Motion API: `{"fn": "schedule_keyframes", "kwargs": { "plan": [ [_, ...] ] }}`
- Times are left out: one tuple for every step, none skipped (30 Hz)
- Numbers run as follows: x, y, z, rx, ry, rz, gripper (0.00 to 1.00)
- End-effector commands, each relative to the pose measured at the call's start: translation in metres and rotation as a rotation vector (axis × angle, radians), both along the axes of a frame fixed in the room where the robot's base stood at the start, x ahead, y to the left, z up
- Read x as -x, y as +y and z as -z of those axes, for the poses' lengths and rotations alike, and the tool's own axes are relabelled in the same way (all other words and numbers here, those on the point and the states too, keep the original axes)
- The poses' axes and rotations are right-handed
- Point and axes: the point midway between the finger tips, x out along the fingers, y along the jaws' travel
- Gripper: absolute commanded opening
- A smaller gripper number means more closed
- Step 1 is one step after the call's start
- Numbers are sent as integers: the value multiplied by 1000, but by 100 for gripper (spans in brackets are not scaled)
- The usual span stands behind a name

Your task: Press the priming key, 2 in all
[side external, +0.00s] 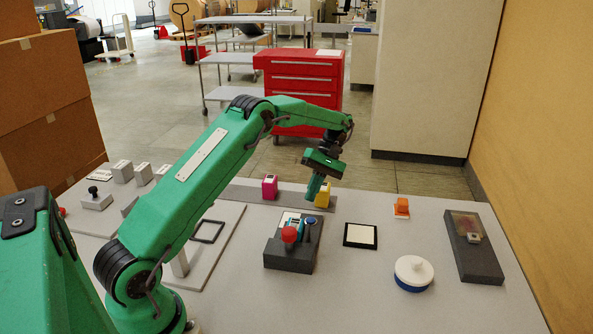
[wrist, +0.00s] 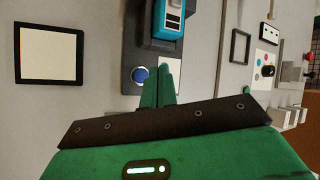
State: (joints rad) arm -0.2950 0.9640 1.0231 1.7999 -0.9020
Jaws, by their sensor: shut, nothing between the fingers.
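A dark grey block (side external: 289,258) stands on the table at the middle of the side view. On it are a red mushroom-shaped knob (side external: 289,234), a teal part and a round blue button (side external: 311,221). The blue button may be the priming key; no label is readable. In the wrist view the blue button (wrist: 139,74) shows just left of my fingertips, and the teal part (wrist: 167,22) is above them. My gripper (side external: 314,190) is shut and empty, pointing down. It appears above and behind the button, apart from it. It also shows in the wrist view (wrist: 165,70).
A black-framed white pad (side external: 360,236), a white-and-blue round pot (side external: 413,273) and a dark tray (side external: 472,255) lie to the right. Magenta (side external: 270,187) and yellow (side external: 323,195) blocks stand behind. A flat black frame (side external: 207,231) lies left.

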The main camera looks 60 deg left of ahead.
Motion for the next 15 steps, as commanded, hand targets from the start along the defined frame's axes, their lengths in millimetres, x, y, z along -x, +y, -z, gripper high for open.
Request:
{"fn": "schedule_keyframes", "kwargs": {
  "plan": [
    [0, 0, 6, 1, 3, 0, 0],
    [0, 0, 10, 0, 2, 0, 0],
    [0, 0, 14, 0, 2, 0, 0],
    [0, 0, 17, 0, 2, 0, 0],
    [0, 0, 20, 0, 2, 0, 0],
    [0, 0, 24, 0, 1, -1, 0],
    [0, 0, 27, 0, 1, -1, 0],
    [0, 0, 30, 1, 1, 0, 0],
    [0, 0, 33, 1, 1, 0, 0],
    [0, 0, 35, 1, 1, 0, 0],
    [0, 0, 37, 1, 1, 0, 0],
    [0, 0, 40, 0, 0, 0, 0],
    [0, 0, 42, 0, 0, 0, 0],
    [0, 0, 43, 0, 0, 0, 0],
    [0, 0, 45, 0, 0, 0, 0]
  ]
}}
